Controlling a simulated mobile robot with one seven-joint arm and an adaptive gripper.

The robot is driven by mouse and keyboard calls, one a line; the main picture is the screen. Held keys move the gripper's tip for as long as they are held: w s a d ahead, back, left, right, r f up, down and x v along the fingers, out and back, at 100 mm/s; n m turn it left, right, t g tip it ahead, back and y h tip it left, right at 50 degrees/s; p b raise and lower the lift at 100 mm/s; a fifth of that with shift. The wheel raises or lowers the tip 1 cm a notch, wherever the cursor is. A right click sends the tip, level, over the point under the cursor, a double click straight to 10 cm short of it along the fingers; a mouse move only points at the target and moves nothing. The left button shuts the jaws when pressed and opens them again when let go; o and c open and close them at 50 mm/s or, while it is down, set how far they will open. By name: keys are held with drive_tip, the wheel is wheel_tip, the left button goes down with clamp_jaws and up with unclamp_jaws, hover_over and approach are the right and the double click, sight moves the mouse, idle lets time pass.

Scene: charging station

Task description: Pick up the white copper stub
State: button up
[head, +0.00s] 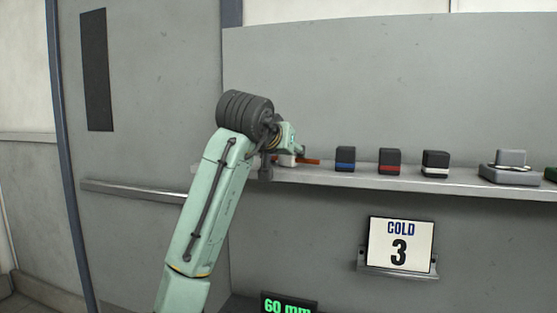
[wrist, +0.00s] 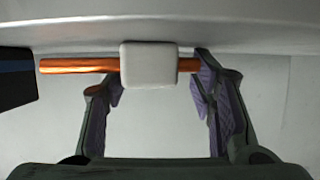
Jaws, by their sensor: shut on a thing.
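The white copper stub is a white block with an orange copper rod through it. In the wrist view the stub (wrist: 148,65) lies across the top middle, its rod reaching left past the fingers. My gripper (wrist: 158,87) has one finger on each side of the block and is shut on the stub. In the head view the stub (head: 287,161) is at the left part of the shelf, mostly hidden under my gripper (head: 291,152). I cannot tell whether the stub touches the shelf.
The grey shelf (head: 460,187) runs to the right. On it stand dark blocks with a blue band (head: 345,160), a red band (head: 390,162) and a white band (head: 435,164), then a grey fixture (head: 510,170). A "COLD 3" sign (head: 400,244) hangs below.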

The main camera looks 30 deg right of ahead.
drive_tip(key=c, duration=0.4)
drive_tip(key=shift+r, duration=0.15)
